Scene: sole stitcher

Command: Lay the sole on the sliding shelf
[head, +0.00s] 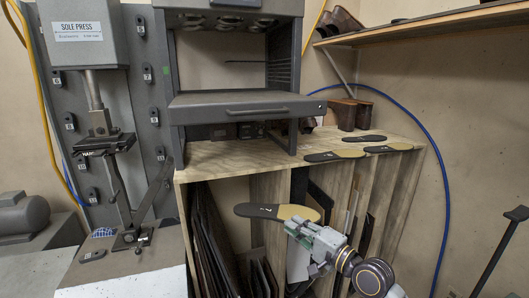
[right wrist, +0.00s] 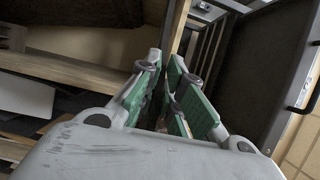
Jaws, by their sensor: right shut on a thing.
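The sole (head: 262,211) is flat, dark at its left part and tan toward the right, with a small mark on it. My right gripper (head: 298,227) is shut on its tan end and holds it roughly level, in front of and below the wooden bench top. The sliding shelf (head: 245,105) is a grey slab with a bar handle on its front, in the grey machine frame, up and to the left of the sole. Its top looks bare. In the right wrist view the green-padded fingers (right wrist: 170,75) are close together; the sole is barely visible there. My left gripper is not in view.
Several other soles (head: 335,156) lie on the wooden bench top (head: 225,155) at the right. Dark sheets (head: 208,240) stand in the bench's lower slots. A sole press (head: 90,50) stands at the left. A wall shelf (head: 430,25) juts out at upper right.

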